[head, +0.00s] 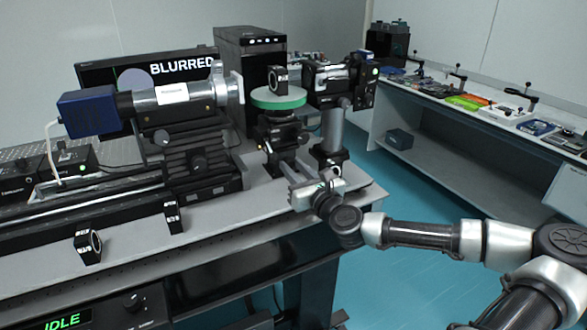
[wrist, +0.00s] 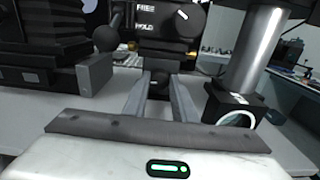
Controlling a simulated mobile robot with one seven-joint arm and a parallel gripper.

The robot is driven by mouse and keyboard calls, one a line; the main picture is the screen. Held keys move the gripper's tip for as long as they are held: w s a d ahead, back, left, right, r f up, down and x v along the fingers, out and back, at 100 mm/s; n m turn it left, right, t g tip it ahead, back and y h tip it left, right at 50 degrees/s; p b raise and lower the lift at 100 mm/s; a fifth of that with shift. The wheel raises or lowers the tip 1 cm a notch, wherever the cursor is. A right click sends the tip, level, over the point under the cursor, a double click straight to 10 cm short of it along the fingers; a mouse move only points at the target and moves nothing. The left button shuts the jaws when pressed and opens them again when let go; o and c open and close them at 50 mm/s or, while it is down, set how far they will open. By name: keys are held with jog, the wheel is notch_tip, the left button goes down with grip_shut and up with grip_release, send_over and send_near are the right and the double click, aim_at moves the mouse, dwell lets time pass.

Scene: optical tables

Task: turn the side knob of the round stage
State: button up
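The round stage has a green disc top (head: 278,98) on a black body (head: 277,133) and stands near the bench's right end. Its dial with the words FREE and HOLD shows in the wrist view (wrist: 172,18). Below the dial, a small dark side knob (wrist: 159,84) shows between the finger ends. My gripper (head: 283,168) reaches in low from the front; its two grey fingers also show in the wrist view (wrist: 160,92). The fingers are parted and nothing is lifted. I cannot tell whether the tips touch the knob.
A metal post (head: 332,130) on a black base stands close right of my gripper. A black stand (head: 190,165) carrying a barrel (head: 175,97) is at the left. The monitor (head: 150,72) reads BLURRED; a front display (head: 62,320) reads IDLE.

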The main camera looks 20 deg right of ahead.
dwell(0.3)
jog(key=n, duration=0.4)
jog(key=shift+n+p, duration=0.35)
jog(key=shift+n, duration=0.05)
jog(key=n, duration=0.4)
jog(key=shift+a+n, duration=0.1)
jog(key=shift+n, duration=0.2)
jog(key=n, duration=0.5)
jog(key=shift+f+p, duration=0.1)
jog(key=shift+p, duration=0.25)
jog(key=shift+n, duration=2.4)
jog(key=o, duration=1)
jog(key=shift+o, duration=0.2)
jog(key=shift+s, duration=0.1)
